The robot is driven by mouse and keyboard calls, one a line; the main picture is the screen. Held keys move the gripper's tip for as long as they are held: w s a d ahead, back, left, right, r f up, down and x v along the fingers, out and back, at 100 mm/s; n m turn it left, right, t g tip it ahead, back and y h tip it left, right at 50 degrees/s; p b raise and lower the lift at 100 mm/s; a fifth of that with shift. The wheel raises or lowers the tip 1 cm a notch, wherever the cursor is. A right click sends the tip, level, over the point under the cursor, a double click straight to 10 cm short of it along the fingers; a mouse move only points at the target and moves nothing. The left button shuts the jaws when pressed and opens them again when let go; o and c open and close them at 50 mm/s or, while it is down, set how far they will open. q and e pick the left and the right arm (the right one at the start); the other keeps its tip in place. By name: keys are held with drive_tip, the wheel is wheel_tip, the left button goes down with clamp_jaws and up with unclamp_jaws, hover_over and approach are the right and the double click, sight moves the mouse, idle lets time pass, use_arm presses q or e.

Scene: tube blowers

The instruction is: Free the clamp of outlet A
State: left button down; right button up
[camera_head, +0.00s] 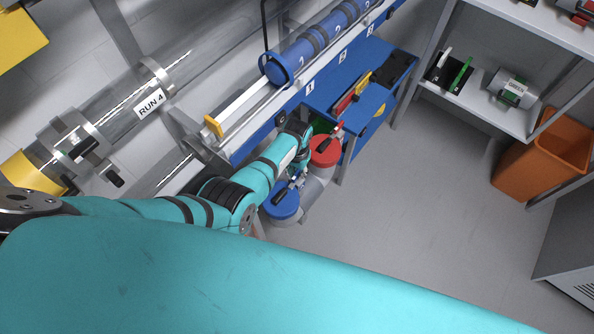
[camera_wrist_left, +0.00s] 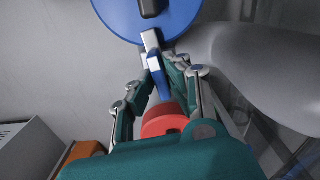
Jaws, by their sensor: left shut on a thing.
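A grey pipe fitting (camera_head: 313,188) low beside the blue bench carries a blue cap (camera_head: 283,206) and a red cap (camera_head: 326,150). No outlet letter is readable. My left gripper (camera_head: 294,180) reaches down between the two caps. In the left wrist view, the blue cap (camera_wrist_left: 175,20) is at the top, with a metal clamp lever (camera_wrist_left: 152,42) at its edge. The lever's blue end (camera_wrist_left: 159,78) lies between the fingers of my left gripper (camera_wrist_left: 156,82), which is shut on it. A red part (camera_wrist_left: 163,121) shows below it. My right gripper is not in view.
The blue bench (camera_head: 355,125) stands beside the fitting. A clear tube labelled RUN 4 (camera_head: 120,110) runs along the wall. Shelves (camera_head: 500,108) and an orange bin (camera_head: 543,155) stand at the right. The grey floor (camera_head: 430,200) between is clear.

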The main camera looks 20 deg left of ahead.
use_arm(q)
drive_tip(key=n, duration=0.4)
drive_tip(key=shift+p, duration=0.4)
drive_tip(key=n, duration=0.8)
drive_tip(key=shift+n, duration=2.1)
drive_tip(key=c, duration=1.3)
unclamp_jaws()
drive_tip(key=shift+c, duration=0.2)
